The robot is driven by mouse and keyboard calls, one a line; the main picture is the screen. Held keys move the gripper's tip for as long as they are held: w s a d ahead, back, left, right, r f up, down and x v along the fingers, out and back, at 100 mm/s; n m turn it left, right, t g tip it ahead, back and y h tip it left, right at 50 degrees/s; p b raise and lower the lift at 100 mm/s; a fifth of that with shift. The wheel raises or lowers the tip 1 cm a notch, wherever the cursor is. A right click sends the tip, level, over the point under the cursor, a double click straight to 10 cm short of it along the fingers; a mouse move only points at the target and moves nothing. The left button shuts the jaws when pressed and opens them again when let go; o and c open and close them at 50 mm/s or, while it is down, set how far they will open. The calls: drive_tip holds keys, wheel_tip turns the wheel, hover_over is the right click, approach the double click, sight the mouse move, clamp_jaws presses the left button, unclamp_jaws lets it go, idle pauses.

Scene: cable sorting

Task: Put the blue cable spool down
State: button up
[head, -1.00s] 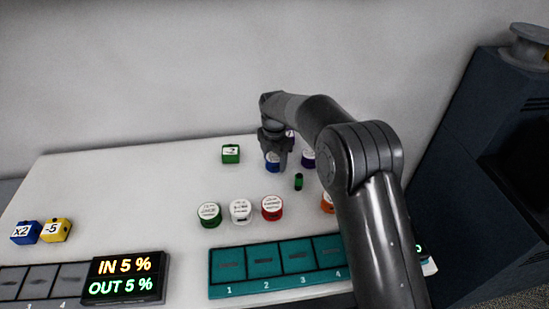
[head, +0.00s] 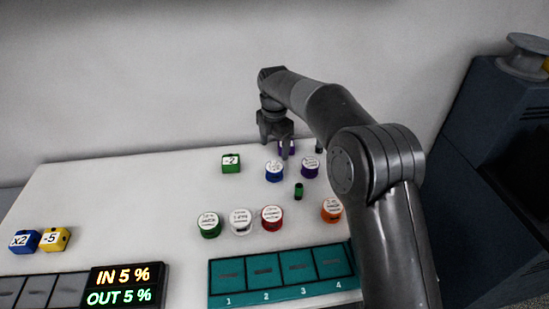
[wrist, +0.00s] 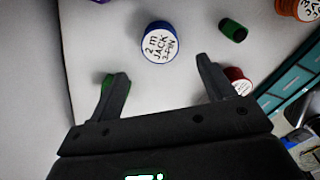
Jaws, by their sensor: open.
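The blue cable spool (head: 274,172) stands upright on the white table, its white label facing up. It also shows in the wrist view (wrist: 158,42), where the label reads "2 m JACK 3-PIN". My gripper (head: 275,140) is raised above and behind the spool in the head view, apart from it. In the wrist view my gripper (wrist: 163,85) has its two fingers spread wide with nothing between them. The spool lies beyond the fingertips there.
Green (head: 209,225), white (head: 241,222), red (head: 272,219), orange (head: 331,210) and purple (head: 310,168) spools stand nearby. A small dark green cylinder (head: 299,191) and a green "-2" block (head: 231,163) flank the blue spool. A teal numbered tray (head: 282,290) lies in front.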

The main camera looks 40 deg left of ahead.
drive_tip(key=shift+r, duration=1.2)
drive_tip(key=shift+d, duration=0.1)
drive_tip(key=d+r+m+t, duration=0.1)
drive_tip(key=d+r+m, duration=0.4)
drive_tip(key=d, duration=0.6)
drive_tip(key=d+r+m+t, duration=0.1)
drive_tip(key=d+r+m, duration=0.45)
drive_tip(key=d, duration=0.55)
drive_tip(key=d+r+m+t, duration=0.1)
drive_tip(key=d+r+m, duration=0.45)
drive_tip(key=d, duration=0.55)
drive_tip(key=s+d+m+t, duration=0.1)
drive_tip(key=s+d+m, duration=0.4)
drive_tip(key=d, duration=0.3)
drive_tip(key=s+d+m, duration=0.4)
drive_tip(key=d, duration=0.4)
drive_tip(key=s+d+f+m+t, duration=0.1)
drive_tip(key=s+d+f+m, duration=0.4)
drive_tip(key=s+d+m, duration=0.3)
drive_tip(key=s, duration=0.3)
drive_tip(key=shift+m+t, duration=0.3)
drive_tip(key=shift+m, duration=0.1)
